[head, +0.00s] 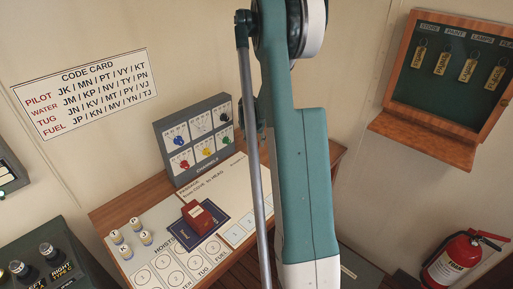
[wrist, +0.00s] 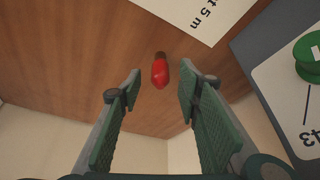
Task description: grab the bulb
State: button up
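The bulb (wrist: 159,72) shows in the wrist view as a small red bulb with a darker base, lying on the brown wooden desktop (wrist: 95,45). My gripper (wrist: 157,88) is open and empty, with its two green padded fingers on either side of the bulb's line. The bulb sits between or just beyond the fingertips, and neither finger visibly touches it. In the head view my arm blocks the middle of the picture, and neither the bulb nor my gripper can be made out there.
A grey channel panel (head: 166,143) with coloured knobs stands at the desk's back; its green knob (wrist: 308,62) is right of my gripper in the wrist view. A printed paper (wrist: 205,12) lies near the bulb. A red box (head: 198,217) and several small pots (head: 136,224) stand on the desk.

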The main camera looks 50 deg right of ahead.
aim_at(256, 142)
jog(key=shift+x, duration=1.65)
jog(key=shift+c, duration=0.2)
jog(key=c, duration=0.8)
